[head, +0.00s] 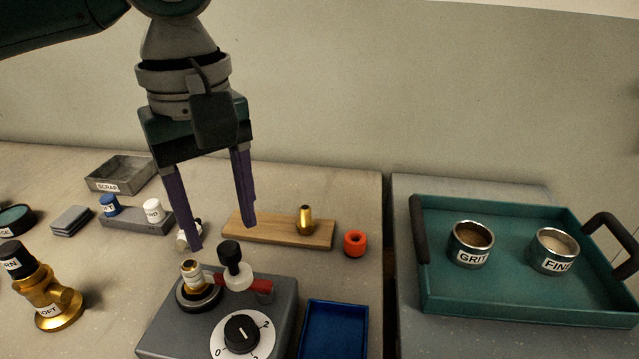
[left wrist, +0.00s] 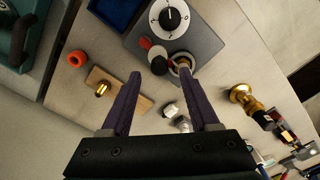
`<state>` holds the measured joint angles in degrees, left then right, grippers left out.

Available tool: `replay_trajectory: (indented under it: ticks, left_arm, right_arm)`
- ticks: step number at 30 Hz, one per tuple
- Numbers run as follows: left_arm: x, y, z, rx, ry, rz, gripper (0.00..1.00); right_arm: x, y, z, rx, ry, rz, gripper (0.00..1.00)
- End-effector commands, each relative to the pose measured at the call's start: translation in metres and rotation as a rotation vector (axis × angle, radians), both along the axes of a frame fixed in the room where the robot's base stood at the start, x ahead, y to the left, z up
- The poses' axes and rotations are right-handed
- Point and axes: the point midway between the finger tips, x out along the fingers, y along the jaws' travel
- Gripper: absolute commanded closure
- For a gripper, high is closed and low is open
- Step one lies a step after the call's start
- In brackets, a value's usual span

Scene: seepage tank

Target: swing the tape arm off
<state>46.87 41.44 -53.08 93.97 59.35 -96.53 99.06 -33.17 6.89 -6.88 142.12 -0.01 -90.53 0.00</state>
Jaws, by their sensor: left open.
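The tape arm (head: 259,286) is a red bar on top of a grey machine box (head: 172,335). A white roller (head: 238,277) with a black knob (head: 229,251) stands on it, beside a threaded brass-and-white fitting (head: 191,273) in a dark ring. The red bar also shows in the left wrist view (left wrist: 145,43), with the black knob (left wrist: 159,65). My left gripper (head: 222,238) is open and points down above the box. Its purple fingertips (left wrist: 159,73) appear on either side of the knob; I cannot tell the height gap. My right gripper is not in view.
A numbered dial (head: 241,334) is on the box front. A blue tray (head: 334,330) stands right of it, a wooden board (head: 270,232) with a brass piece behind, an orange ring (head: 355,243) nearby. A brass fitting (head: 50,302) stands left. A green tray (head: 520,304) holds two labelled cups.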

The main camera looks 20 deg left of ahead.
Motion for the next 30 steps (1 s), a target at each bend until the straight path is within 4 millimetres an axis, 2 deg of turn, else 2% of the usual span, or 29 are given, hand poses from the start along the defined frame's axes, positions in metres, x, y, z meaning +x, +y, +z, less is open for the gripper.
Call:
replay_trajectory:
  ticks: [1, 3, 9, 19, 30]
  left_arm:
    - [-0.001, 0.000, -0.012, 0.000, 0.004, -0.001, 0.39]
    - [-0.001, 0.000, -0.025, 0.000, 0.004, -0.001, 0.39]
    - [0.000, 0.000, -0.048, -0.001, 0.001, -0.002, 0.39]
    - [0.000, -0.001, -0.052, -0.001, -0.001, -0.004, 0.39]
    - [0.000, -0.001, -0.052, -0.001, -0.001, -0.004, 0.79]
  right_arm:
    - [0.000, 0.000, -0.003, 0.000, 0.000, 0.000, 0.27]
    - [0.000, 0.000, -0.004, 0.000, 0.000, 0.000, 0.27]
    - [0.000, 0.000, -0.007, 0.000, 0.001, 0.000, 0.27]
    - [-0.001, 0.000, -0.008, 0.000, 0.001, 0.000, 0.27]
    - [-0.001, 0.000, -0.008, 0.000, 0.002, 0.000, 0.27]
